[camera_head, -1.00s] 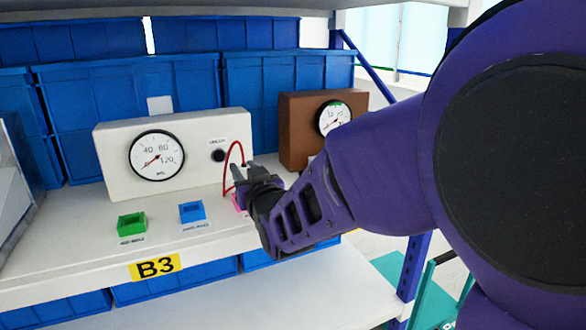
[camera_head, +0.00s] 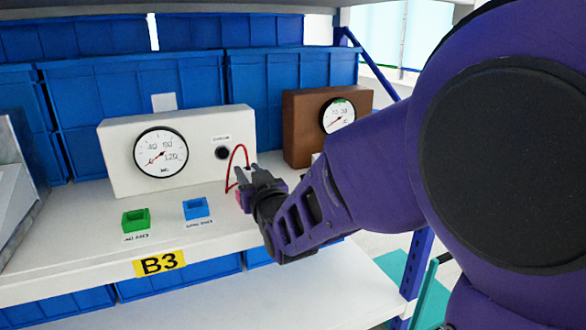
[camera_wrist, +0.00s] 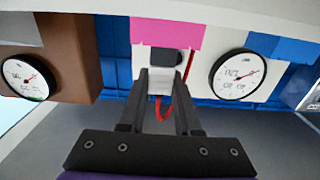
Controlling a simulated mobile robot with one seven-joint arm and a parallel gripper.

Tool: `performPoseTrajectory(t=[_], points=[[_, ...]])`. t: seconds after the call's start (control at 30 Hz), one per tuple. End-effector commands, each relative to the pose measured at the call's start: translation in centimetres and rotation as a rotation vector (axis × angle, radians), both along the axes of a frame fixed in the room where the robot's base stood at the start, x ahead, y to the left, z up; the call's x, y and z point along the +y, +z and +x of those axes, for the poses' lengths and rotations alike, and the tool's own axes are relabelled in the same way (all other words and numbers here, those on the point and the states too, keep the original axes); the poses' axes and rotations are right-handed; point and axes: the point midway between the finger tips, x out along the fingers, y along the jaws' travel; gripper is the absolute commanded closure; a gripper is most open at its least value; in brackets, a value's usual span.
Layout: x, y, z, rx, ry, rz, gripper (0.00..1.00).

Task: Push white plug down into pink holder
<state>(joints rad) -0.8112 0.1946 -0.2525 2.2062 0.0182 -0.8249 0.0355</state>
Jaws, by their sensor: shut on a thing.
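My gripper (camera_head: 248,174) is at the right front of the white panel box, its fingers pointing up and left. In the wrist view my gripper (camera_wrist: 161,76) has its two fingers shut on the white plug (camera_wrist: 161,84). The red cable (camera_head: 236,158) arches up from the gripper area; it also shows in the wrist view (camera_wrist: 170,110). The pink holder (camera_head: 239,199) shows only as a sliver beside my gripper. In the wrist view the pink holder (camera_wrist: 168,34) appears beyond the fingertips. Whether the plug touches the holder cannot be told.
The white panel box (camera_head: 118,160) carries a gauge (camera_head: 161,152) and black knob (camera_head: 222,153). Green (camera_head: 136,220) and blue (camera_head: 196,208) holders sit left on the shelf. A brown gauge box (camera_head: 298,130) stands close behind the arm at right. Blue bins fill the back.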

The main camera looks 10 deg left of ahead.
Motion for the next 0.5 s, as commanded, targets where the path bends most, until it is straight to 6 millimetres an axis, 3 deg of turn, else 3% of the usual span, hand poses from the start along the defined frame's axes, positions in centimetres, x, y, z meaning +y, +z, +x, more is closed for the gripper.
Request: performPoseTrajectory(t=[0.5], points=[[0.0,-1.4,0.0,0.002,0.000,-0.001,1.00]])
